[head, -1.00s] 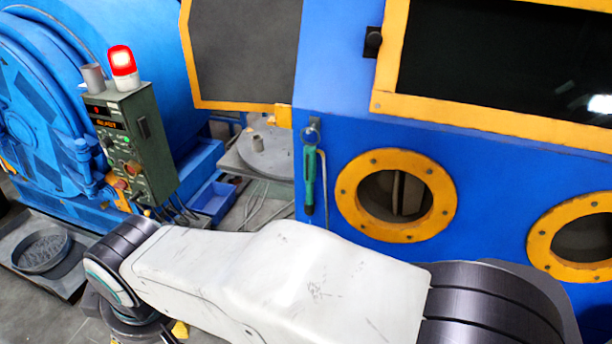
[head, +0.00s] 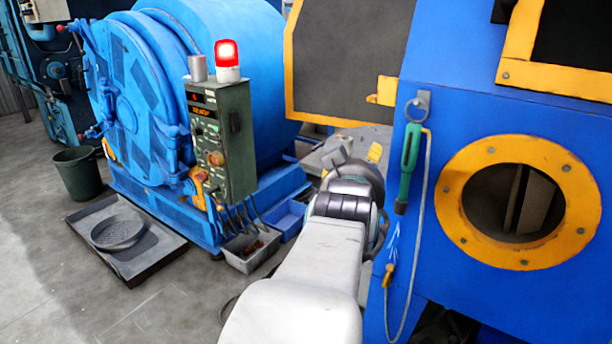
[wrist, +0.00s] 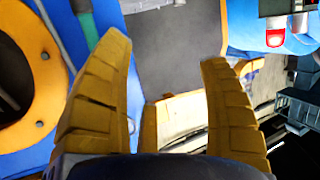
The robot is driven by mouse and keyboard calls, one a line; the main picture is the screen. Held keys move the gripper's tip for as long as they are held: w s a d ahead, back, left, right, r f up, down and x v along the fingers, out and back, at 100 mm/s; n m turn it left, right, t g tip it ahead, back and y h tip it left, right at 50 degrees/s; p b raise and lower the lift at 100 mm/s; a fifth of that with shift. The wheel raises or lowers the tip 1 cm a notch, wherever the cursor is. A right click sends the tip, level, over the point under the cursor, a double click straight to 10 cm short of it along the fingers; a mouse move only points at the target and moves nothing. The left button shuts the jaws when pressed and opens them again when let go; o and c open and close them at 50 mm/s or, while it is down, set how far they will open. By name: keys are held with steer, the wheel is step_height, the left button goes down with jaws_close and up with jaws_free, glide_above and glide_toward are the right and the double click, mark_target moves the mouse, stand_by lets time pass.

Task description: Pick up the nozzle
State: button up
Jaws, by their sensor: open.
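I cannot tell for certain which thing is the nozzle. A green-handled tool (head: 410,147) hangs upright from a ring on the blue cabinet, with a thin hose beside it. The hose runs down to a small yellow end piece (head: 388,276). Part of the green tool shows at the top left of the wrist view (wrist: 86,26).
The blue cabinet (head: 455,200) with a yellow-ringed port (head: 450,235) stands at right. Its open grey door (head: 345,60) hangs above my wrist. A green control box (head: 228,140) with a red lamp (head: 227,52) stands left, before a blue drum (head: 250,100).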

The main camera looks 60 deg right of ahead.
mark_target(415, 149)
steer(key=s+d+r+m+h+b, duration=0.1)
steer(key=s, duration=0.1)
steer(key=s+d+r+m+g+h, duration=0.1)
steer(key=s, duration=0.1)
steer(key=s+d+r+m+g+h+b, duration=0.1)
steer(key=s, duration=0.2)
steer(key=shift+s+h+b, duration=0.1)
steer(key=shift+h+b, duration=0.2)
steer(key=shift+d+r+g, duration=0.25)
steer(key=shift+d+g, duration=0.05)
steer(key=shift+d, duration=0.75)
steer(key=d, duration=0.1)
steer(key=d+b, duration=0.1)
steer(key=d, duration=0.1)
steer(key=shift+w+d+f, duration=0.15)
steer(key=shift+w+f, duration=0.05)
steer(key=shift+w, duration=0.1)
steer(key=shift+w+d+r+b, duration=0.15)
steer(key=shift+d+b, duration=0.2)
steer(key=shift+d, duration=0.55)
steer(key=shift+c, duration=0.2)
steer(key=c, duration=1.4)
